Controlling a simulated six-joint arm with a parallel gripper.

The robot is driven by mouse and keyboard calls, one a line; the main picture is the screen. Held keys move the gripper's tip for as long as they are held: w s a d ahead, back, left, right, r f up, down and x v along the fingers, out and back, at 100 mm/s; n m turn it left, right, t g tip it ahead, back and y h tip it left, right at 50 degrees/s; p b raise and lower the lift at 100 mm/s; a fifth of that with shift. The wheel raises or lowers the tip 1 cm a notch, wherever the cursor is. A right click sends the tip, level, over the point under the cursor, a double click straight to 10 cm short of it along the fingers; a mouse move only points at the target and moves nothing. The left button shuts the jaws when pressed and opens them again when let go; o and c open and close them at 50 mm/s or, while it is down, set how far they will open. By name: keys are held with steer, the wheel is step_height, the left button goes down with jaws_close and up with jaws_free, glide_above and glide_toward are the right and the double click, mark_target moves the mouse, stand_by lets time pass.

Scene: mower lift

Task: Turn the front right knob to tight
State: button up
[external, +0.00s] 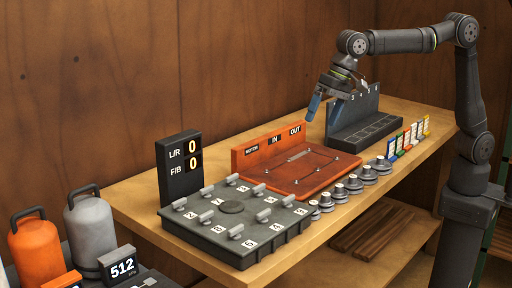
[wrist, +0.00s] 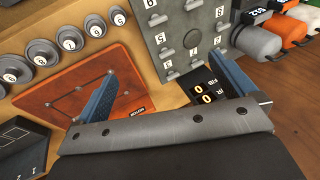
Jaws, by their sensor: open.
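A dark grey box (external: 237,249) stands on the bench's near end, with several small light-grey knobs around a round disc (external: 232,207) and white number tags. One knob (external: 236,230) is at its near corner and another (external: 287,200) at its right corner. I cannot tell which knob is the front right one or read a tight mark. The box also shows in the wrist view (wrist: 178,25), at the top. My gripper (external: 323,112) is open and empty, high above the bench and well away from the box. Its blue fingers (wrist: 166,68) spread apart in the wrist view.
A display (external: 179,170) behind the box reads L/R 0 and F/B 0. An orange board (external: 297,172), a row of round weights (external: 353,184) and a dark tray (external: 366,134) lie further along. Orange (external: 36,250) and grey (external: 91,232) canisters stand at left.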

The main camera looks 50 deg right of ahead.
steer(key=shift+s+d+r, duration=0.1)
steer(key=shift+d+r, duration=0.05)
steer(key=shift+r, duration=0.25)
